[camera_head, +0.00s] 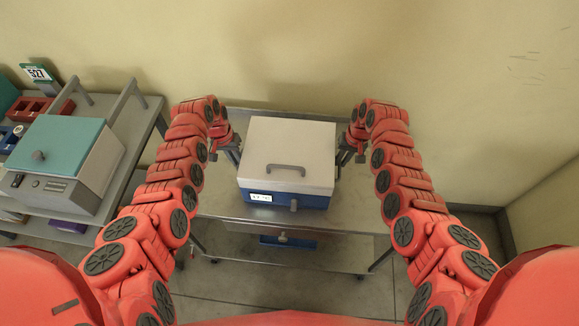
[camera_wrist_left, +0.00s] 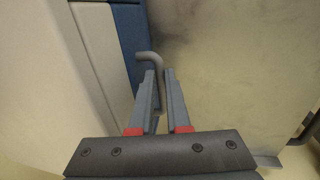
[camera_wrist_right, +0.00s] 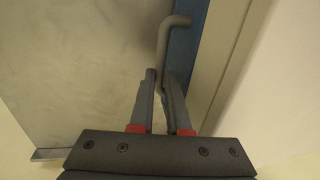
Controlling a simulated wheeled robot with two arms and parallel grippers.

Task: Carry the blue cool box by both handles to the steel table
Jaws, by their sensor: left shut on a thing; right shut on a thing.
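The blue cool box (camera_head: 262,184) with a white lid (camera_head: 310,139) is over the steel table (camera_head: 222,205) in the head view, level and with its small display facing me. I cannot tell whether its base touches the tabletop. My left gripper (camera_head: 234,153) is at the box's left side; in the left wrist view its fingers (camera_wrist_left: 160,82) are shut on a grey side handle (camera_wrist_left: 146,57). My right gripper (camera_head: 346,154) is at the right side; in the right wrist view its fingers (camera_wrist_right: 159,80) are shut on the other handle (camera_wrist_right: 164,38).
A grey cart (camera_head: 141,121) at left carries a teal-lidded device (camera_head: 61,143), a red rack (camera_head: 40,107) and a sign (camera_head: 38,73). The wall (camera_head: 330,50) is close behind the table. Bare tabletop shows in front of the box and at both sides.

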